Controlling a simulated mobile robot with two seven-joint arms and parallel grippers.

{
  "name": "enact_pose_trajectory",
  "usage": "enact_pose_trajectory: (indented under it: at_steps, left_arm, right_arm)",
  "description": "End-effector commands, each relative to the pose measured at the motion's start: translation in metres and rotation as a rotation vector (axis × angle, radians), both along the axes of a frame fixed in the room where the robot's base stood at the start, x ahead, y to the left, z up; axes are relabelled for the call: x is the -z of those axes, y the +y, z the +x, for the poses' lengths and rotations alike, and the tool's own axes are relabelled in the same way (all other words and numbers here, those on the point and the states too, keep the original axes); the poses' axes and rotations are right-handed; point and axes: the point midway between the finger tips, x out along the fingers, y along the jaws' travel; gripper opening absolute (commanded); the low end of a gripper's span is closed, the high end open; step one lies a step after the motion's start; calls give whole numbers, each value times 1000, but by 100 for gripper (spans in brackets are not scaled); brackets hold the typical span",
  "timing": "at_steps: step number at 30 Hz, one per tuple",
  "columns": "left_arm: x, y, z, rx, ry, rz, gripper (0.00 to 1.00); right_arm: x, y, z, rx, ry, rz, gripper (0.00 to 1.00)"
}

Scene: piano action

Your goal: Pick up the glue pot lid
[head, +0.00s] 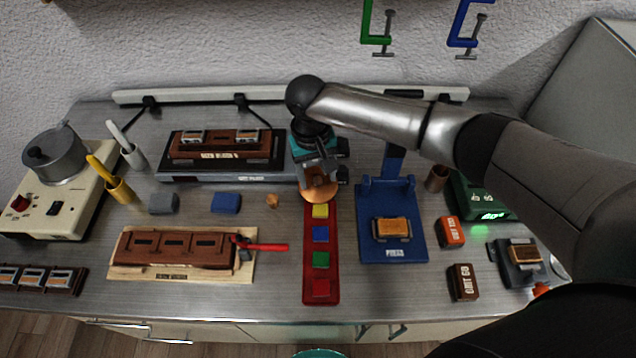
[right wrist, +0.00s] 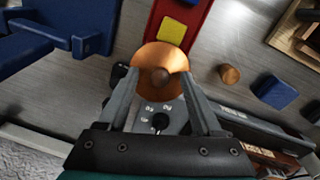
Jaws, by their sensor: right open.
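The glue pot lid appears to be the copper-coloured round lid (head: 319,194) behind the top end of the red tray. In the right wrist view the lid (right wrist: 151,58) shows from above with a small brown knob at its middle. My right gripper (head: 318,180) points down over it. In the right wrist view its open fingers (right wrist: 160,76) stand on either side of the knob, over the lid. I cannot tell whether they touch it. What is under the lid is mostly hidden. My left gripper is not in view.
A red tray (head: 321,296) with coloured blocks runs forward from the lid. A blue press (head: 393,248) stands to the right. A small wooden piece (head: 272,201) and a blue block (head: 226,202) lie to the left. A grey lidded pot (head: 57,156) stands far left.

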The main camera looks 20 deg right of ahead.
Motion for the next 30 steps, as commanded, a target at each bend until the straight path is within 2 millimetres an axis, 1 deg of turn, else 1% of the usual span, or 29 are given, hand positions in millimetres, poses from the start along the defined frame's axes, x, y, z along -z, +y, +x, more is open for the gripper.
enact_pose_trajectory:
  at_steps: [5,23,30]
  left_arm:
    - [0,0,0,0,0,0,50]
    - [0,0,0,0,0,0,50]
    - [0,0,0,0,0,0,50]
  right_arm:
    - [0,0,0,-1,0,0,66]
    - [0,0,0,0,1,0,0]
    - [0,0,0,0,0,0,0]
